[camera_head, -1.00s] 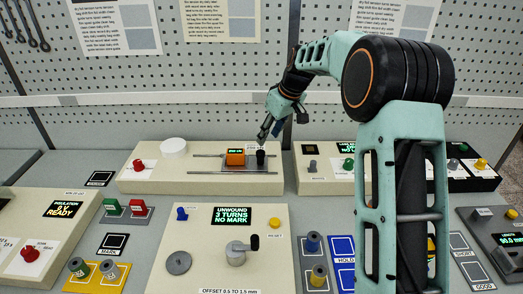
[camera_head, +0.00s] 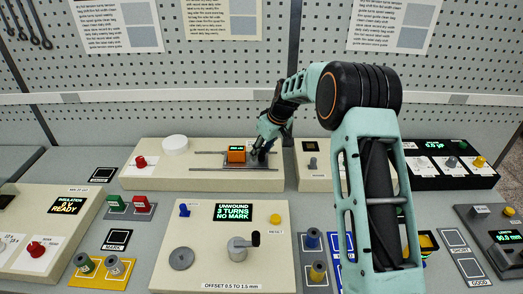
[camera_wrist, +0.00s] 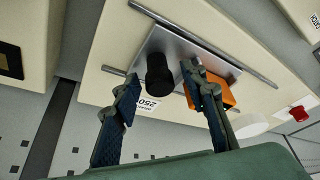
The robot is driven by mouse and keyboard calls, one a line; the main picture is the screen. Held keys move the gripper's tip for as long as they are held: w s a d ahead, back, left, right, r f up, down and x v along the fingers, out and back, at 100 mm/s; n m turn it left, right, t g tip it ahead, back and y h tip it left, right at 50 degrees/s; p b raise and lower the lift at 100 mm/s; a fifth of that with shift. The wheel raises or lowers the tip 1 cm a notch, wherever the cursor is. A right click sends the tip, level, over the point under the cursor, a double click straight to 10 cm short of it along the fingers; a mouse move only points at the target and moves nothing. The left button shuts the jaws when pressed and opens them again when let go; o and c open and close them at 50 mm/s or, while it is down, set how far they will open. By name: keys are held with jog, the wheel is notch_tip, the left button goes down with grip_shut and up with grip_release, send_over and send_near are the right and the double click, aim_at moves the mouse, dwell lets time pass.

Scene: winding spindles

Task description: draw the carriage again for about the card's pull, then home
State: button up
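The carriage is a grey metal plate (camera_head: 262,164) on two thin rails, on a cream block at the back. It bears an orange box (camera_head: 236,154) with a small green readout and a black upright knob (camera_wrist: 158,75). My gripper (camera_head: 259,152) is down at the knob, which it mostly hides in the head view. In the wrist view the gripper (camera_wrist: 162,74) is open, with one finger on each side of the knob. A gap shows at the left finger; the right finger is close to the knob, and contact is unclear. Wall cards (camera_head: 118,22) have text too small to read.
A white round dish (camera_head: 175,143) and a red knob (camera_head: 141,162) stand left of the carriage. A front panel (camera_head: 233,211) reads "UNWOUND 3 TURNS NO MARK" and has a crank (camera_head: 240,247). Another block (camera_head: 314,180) stands close on the right.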

aim_at(230, 149)
jog(key=shift+c, duration=0.6)
grip_shut()
jog(key=a+b, duration=0.1)
jog(key=a, duration=1)
jog(key=shift+b, duration=0.3)
jog(key=shift+r, duration=0.1)
jog(key=shift+a, duration=0.1)
jog(key=shift+o, duration=0.6)
grip_release()
